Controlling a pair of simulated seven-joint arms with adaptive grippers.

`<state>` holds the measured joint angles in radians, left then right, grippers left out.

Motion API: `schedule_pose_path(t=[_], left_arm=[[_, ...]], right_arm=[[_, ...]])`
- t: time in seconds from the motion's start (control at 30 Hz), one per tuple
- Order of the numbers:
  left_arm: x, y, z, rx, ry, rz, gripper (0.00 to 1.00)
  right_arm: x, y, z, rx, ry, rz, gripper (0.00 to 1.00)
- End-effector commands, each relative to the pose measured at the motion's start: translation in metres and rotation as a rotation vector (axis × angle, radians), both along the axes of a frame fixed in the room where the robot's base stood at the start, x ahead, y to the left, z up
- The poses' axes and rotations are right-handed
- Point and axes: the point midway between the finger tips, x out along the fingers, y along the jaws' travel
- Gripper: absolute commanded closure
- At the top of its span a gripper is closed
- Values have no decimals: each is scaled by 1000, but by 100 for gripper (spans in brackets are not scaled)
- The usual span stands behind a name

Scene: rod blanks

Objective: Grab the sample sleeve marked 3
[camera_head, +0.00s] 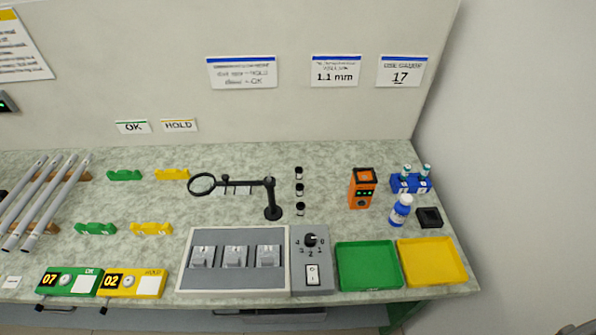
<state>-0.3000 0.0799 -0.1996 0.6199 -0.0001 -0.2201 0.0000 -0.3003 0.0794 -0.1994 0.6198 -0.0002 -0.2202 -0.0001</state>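No sleeve with a readable 3 shows in the head view. Three small dark cylinders with pale parts stand in a column right of the magnifier: a far one (299,173), a middle one (299,190) and a near one (300,209). Their markings are too small to read, and I cannot tell whether they are the sleeves. A grey panel (235,283) at the front holds three silver blocks, also with no legible number. Neither of my grippers is in view.
A magnifier on a black stand (272,212) rises left of the cylinders. Grey rods (40,205) lie at the left. A dial box (312,272), green tray (368,266) and yellow tray (432,262) line the front. An orange device (362,187) and blue-white bottle (400,211) stand right.

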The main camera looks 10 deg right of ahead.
Motion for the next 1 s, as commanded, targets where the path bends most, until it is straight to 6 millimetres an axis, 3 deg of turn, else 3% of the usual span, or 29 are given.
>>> schedule_pose_path(t=[0.5,0.9,1.0], left_arm=[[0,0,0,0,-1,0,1],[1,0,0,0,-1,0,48],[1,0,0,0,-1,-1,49]], right_arm=[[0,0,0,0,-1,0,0],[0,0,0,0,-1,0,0],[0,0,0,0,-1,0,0]])
